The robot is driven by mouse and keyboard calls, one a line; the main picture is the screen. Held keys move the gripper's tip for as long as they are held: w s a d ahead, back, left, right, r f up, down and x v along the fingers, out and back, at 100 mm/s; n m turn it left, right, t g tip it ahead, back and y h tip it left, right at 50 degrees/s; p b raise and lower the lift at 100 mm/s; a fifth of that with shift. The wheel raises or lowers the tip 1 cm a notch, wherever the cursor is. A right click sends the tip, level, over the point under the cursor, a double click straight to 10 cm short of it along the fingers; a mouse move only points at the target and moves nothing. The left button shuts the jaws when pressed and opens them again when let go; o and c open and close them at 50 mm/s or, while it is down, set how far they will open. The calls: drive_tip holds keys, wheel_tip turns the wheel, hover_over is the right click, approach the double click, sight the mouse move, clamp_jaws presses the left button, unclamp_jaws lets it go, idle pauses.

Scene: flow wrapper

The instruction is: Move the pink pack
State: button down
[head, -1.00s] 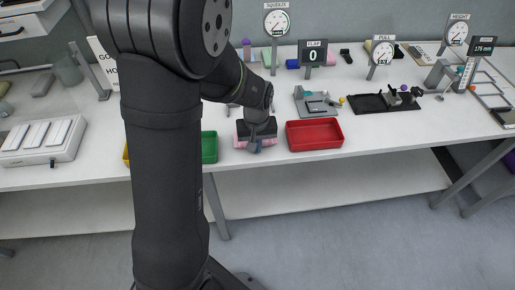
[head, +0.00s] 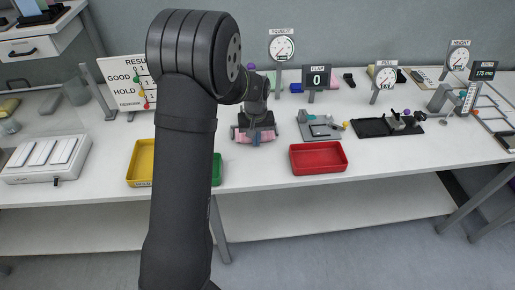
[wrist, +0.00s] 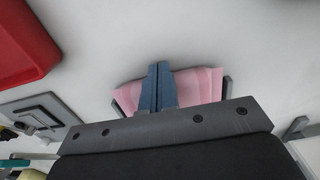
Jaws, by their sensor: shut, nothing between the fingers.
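The pink pack (head: 254,138) lies at the middle of the table, behind the green tray's right side and left of the red tray. In the wrist view the pink pack (wrist: 198,85) shows on both sides of my gripper's blue fingers (wrist: 159,68). The fingers are closed together, with nothing between them, and cover the pack's middle. A grey bar hides its near part. I cannot tell whether the fingers touch the pack. In the head view my gripper (head: 255,142) is over the pack and partly hides it.
A red tray (head: 318,171) stands at the right, with yellow (head: 140,182) and green (head: 217,180) trays at the left, partly behind my arm. A grey fixture (head: 318,134) stands close to the pack's right. Several dials stand along the back.

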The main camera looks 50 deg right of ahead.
idle(0.4)
drive_tip(key=s+a, duration=0.3)
drive_tip(key=shift+r, duration=0.15)
wheel_tip(320, 180, up, 10)
drive_tip(key=shift+w+d, duration=0.15)
wheel_tip(320, 180, down, 9)
drive_tip(key=shift+f, duration=0.1)
drive_tip(key=w+d, duration=0.1)
drive_tip(key=w+d+f, duration=0.1)
drive_tip(key=d, duration=0.1)
drive_tip(key=shift+w+f, duration=0.1)
drive_tip(key=shift+w, duration=0.3)
drive_tip(key=shift+s+a, duration=0.45)
drive_tip(key=shift+a, duration=0.05)
